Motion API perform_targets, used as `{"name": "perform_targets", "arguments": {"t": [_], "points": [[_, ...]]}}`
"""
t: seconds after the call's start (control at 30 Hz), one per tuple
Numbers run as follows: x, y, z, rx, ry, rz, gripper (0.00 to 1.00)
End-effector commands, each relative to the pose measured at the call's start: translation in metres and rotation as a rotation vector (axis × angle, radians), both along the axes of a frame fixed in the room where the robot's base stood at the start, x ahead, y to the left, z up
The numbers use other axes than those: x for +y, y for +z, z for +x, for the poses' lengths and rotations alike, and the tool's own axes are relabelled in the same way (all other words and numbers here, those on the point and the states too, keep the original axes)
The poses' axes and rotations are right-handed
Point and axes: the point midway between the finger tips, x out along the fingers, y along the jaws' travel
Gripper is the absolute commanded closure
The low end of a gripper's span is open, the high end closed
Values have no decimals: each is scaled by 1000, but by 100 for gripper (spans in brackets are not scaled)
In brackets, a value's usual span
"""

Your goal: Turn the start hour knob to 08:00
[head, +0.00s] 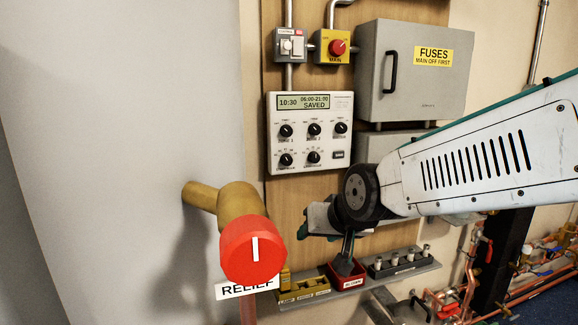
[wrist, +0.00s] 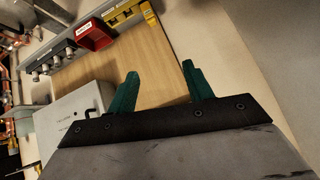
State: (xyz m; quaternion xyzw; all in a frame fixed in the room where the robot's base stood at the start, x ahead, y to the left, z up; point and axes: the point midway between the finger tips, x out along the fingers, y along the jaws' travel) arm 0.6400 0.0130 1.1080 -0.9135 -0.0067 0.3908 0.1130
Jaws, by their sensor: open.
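A white controller panel (head: 299,107) is on the wooden board in the head view. Its display (head: 303,102) reads 10:30, 06:00-21:00 and SAVED. It has three black knobs in its upper row and two below. The lower left knob (head: 286,160) and lower right knob (head: 313,157) have hour-style dials, but their labels are too small to read surely. My gripper (head: 322,232) is below the panel, apart from it. In the wrist view my gripper (wrist: 162,80) has its two green fingers spread, with nothing between them but the board behind.
A large red RELIEF knob (head: 253,250) on a brass valve stands in front at lower left. A grey FUSES box (head: 415,70) and a yellow MAIN switch (head: 336,47) are above. A shelf with a red tray (head: 346,275) lies below my gripper; it also shows in the wrist view (wrist: 95,36).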

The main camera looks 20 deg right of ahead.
Motion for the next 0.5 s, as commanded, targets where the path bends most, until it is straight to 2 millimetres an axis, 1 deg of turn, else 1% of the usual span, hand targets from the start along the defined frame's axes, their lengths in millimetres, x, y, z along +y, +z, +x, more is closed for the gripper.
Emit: {"name": "perform_targets", "arguments": {"t": [0.03,0.07,0.1,0.2,0.3,0.33,0.4,0.5], "points": [[5,0,28,-80,-28,27,49],[7,2,43,-136,-47,45,49],[9,5,63,-212,-75,66,49],[13,14,106,-400,-141,120,49],[13,23,138,-589,-211,163,49],[13,25,145,-644,-230,174,49],[11,30,158,-765,-271,194,49],[10,34,167,-915,-317,212,49]]}}
